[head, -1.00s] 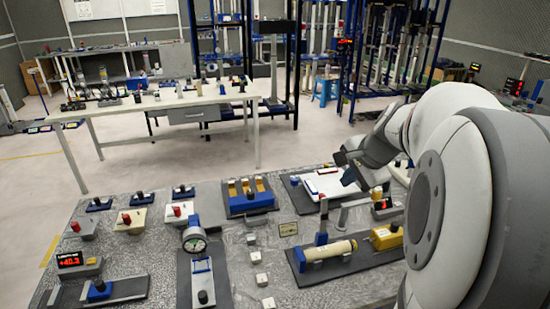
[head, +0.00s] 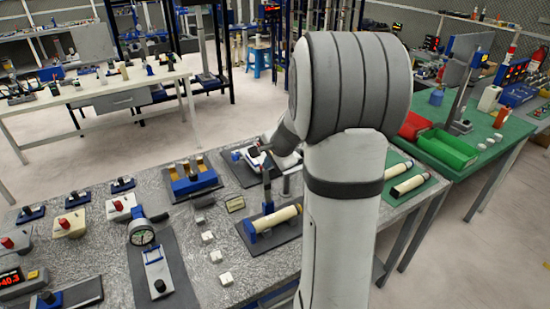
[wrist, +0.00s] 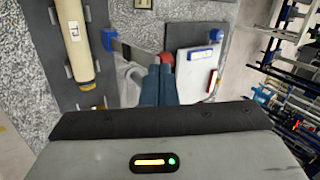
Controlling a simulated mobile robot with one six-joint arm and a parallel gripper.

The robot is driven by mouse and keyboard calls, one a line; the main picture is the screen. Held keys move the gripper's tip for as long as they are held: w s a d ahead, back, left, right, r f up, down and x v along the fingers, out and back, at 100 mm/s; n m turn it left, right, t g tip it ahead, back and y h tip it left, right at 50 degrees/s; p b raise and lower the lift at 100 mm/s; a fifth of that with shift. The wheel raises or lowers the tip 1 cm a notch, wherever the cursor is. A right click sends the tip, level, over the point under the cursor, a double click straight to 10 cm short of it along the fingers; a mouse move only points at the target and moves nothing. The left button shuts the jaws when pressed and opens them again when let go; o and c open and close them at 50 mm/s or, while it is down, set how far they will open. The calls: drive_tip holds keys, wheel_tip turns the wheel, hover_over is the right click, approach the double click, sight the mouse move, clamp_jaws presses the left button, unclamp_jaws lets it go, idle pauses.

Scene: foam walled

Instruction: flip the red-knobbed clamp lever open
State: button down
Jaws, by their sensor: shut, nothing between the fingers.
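The red knob (wrist: 167,58) shows in the wrist view just beyond my fingertips, beside a dark mat. A grey bar (wrist: 138,52) runs between it and a blue post (wrist: 108,38) on the left; I cannot tell whether they are joined. My gripper (wrist: 160,68) is shut, its two blue-grey fingers together and pointing at the knob. The fingertips overlap the knob's near edge in the picture; whether they touch it I cannot tell.
A cream tube (wrist: 78,40) lies on a dark base left of my fingers. A white board (wrist: 194,72) and a blue block (wrist: 216,36) are to the right. In the head view, a dial gauge (head: 143,235) and small white blocks (head: 208,237) stand on the grey bench.

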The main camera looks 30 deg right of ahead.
drive_tip(key=shift+f, duration=0.1)
drive_tip(key=w, duration=0.4)
drive_tip(key=shift+w+f+b, duration=0.25)
drive_tip(key=shift+f+b, duration=0.05)
drive_tip(key=shift+b, duration=0.1)
drive_tip(key=w+r+v, duration=0.1)
drive_tip(key=w+v, duration=0.1)
drive_tip(key=v, duration=1.1)
drive_tip(key=shift+s+r+p, duration=0.15)
drive_tip(key=shift+r+p, duration=0.15)
drive_tip(key=shift+r, duration=0.1)
